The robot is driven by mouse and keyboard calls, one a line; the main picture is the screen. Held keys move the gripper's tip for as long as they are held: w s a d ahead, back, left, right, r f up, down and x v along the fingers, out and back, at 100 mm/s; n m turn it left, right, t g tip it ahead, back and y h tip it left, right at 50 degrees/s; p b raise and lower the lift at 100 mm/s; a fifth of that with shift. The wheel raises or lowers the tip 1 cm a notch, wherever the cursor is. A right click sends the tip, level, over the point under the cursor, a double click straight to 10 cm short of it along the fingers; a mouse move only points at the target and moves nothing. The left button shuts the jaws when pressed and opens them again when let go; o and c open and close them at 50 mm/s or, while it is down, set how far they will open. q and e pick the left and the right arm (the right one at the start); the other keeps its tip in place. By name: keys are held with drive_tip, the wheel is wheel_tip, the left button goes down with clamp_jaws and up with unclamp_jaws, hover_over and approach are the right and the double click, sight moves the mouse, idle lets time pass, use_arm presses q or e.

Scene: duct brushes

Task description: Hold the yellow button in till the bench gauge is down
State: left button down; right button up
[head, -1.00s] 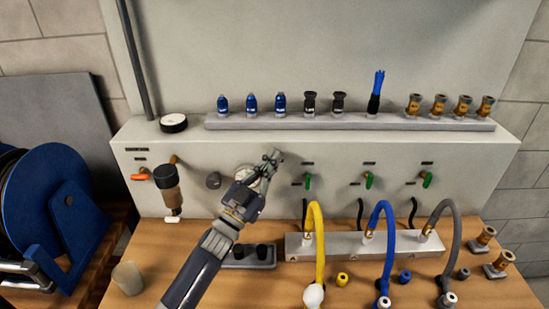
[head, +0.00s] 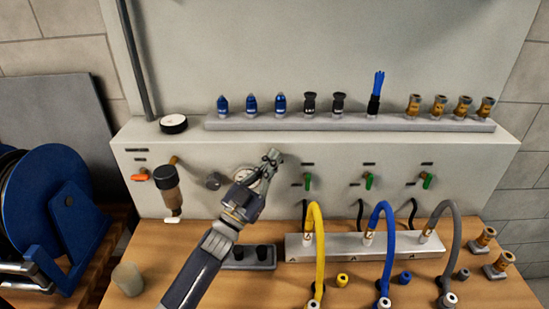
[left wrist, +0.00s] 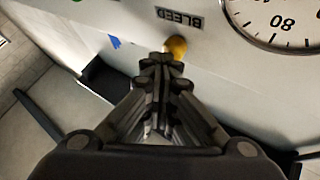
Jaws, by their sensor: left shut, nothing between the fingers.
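The yellow button (left wrist: 176,46) shows in the left wrist view beside the upside-down BLEED label. My left gripper (left wrist: 162,62) is shut and empty, its fingertips right at the button and covering part of its edge. I cannot tell whether they press it. The bench gauge (left wrist: 280,22) is cut off by that view's upper right edge; part of its dial with an 80 shows, but no needle I can read. In the head view my left gripper (head: 272,157) is at the bench's front panel and hides the button and much of the gauge. My right gripper is not in view.
Green-handled valves (head: 369,181) line the panel to the right. A brown-and-black filter cup (head: 168,188) hangs at left. Yellow, blue and grey hoses (head: 446,218) arch from a metal block. Fittings stand on the shelf (head: 225,123) above. A pale cup (head: 128,279) stands front left.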

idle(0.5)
use_arm(q)
drive_tip(key=shift+s+p, duration=0.6)
drive_tip(key=shift+s, duration=0.35)
drive_tip(key=s+p, duration=0.2)
drive_tip(key=s, duration=0.3)
drive_tip(key=shift+p, duration=0.35)
drive_tip(key=shift+f, duration=0.1)
